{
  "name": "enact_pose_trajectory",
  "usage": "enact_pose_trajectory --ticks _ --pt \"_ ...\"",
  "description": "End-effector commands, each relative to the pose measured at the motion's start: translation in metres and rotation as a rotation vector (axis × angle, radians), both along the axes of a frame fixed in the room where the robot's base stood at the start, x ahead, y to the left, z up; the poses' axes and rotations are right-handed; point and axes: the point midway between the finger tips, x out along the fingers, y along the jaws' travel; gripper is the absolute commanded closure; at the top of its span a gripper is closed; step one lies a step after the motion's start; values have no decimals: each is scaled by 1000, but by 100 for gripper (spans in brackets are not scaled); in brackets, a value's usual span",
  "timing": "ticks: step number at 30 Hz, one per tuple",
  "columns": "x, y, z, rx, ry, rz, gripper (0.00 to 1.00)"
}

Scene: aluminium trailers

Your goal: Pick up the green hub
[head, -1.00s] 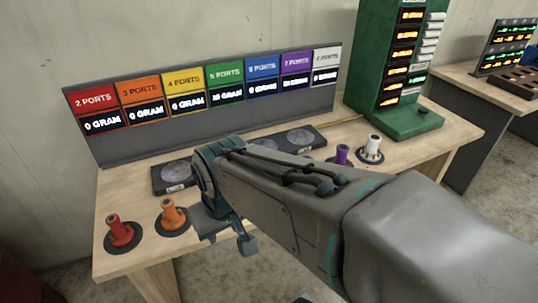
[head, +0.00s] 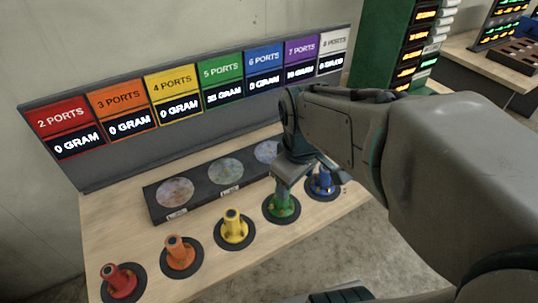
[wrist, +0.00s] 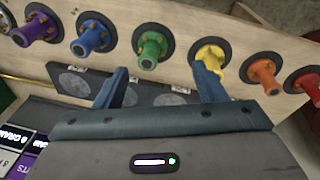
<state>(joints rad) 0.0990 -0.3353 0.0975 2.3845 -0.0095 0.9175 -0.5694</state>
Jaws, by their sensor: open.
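The green hub (head: 281,205) stands upright on a round dark pad on the wooden table, between the yellow hub (head: 234,228) and the blue hub (head: 322,183). My gripper (head: 292,170) is just above and behind it in the head view, partly covering its top. In the wrist view the green hub (wrist: 150,50) lies beyond and between the two spread blue fingers (wrist: 162,80). My gripper is open, with nothing between the fingers.
The orange hub (head: 179,254) and red hub (head: 120,282) stand farther left. A dark tray with round discs (head: 152,203) lies behind the row. The port display board (head: 95,165) rises at the back. A green cabinet (head: 372,50) stands at the right.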

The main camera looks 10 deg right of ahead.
Motion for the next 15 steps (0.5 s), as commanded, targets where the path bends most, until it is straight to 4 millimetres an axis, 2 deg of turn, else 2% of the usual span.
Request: enact_pose_trajectory --ticks 9,15 --pt "55 -6 -6 -84 129 697 36" --pt "81 -6 -14 -86 168 1076 36"
